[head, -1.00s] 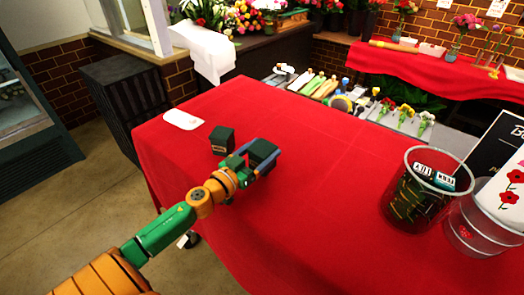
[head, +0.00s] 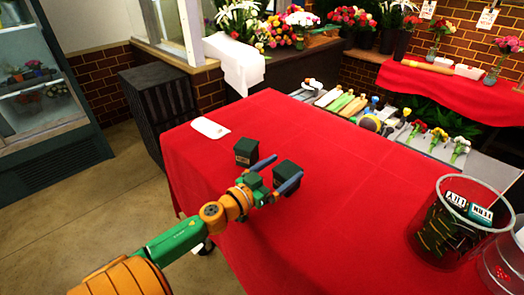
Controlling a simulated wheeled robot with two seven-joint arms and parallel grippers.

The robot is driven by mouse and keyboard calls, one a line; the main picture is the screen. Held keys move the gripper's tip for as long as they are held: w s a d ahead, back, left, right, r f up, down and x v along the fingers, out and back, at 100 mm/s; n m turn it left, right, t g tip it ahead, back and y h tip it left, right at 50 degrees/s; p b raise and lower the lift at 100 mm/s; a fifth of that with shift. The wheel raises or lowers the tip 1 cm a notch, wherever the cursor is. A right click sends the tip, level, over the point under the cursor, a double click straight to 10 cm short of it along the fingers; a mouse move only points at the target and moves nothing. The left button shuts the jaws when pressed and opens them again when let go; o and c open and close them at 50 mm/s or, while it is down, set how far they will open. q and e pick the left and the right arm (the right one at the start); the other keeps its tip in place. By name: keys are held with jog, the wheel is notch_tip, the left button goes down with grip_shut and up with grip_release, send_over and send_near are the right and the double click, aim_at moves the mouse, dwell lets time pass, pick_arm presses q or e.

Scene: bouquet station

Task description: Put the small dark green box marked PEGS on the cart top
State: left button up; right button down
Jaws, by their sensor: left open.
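Two small dark green boxes are on the red-covered table in the head view. The left box (head: 247,151) stands near the far left part of the cloth, with faint marking on its front that I cannot read. The right box (head: 288,172) is at my left gripper (head: 289,167). Its blue fingers are spread, one on each side of this box; whether they touch it I cannot tell. No lettering shows on the right box. My right gripper is out of view. I cannot tell which surface is the cart top.
The red tablecloth (head: 330,210) is clear around the boxes. A white card (head: 210,128) lies at its far left. A clear bin (head: 440,230) with dark packets stands at the right. A dark slatted crate (head: 160,105) stands left of the table. Flowers and tools are behind.

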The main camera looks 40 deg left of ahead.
pick_arm(q)
jog(key=s, duration=0.6)
jog(key=s+a+b, duration=0.1)
jog(key=s, duration=0.2)
jog(key=shift+s, duration=0.2)
jog(key=shift+s+r, duration=0.2)
jog(key=shift+s, duration=0.25)
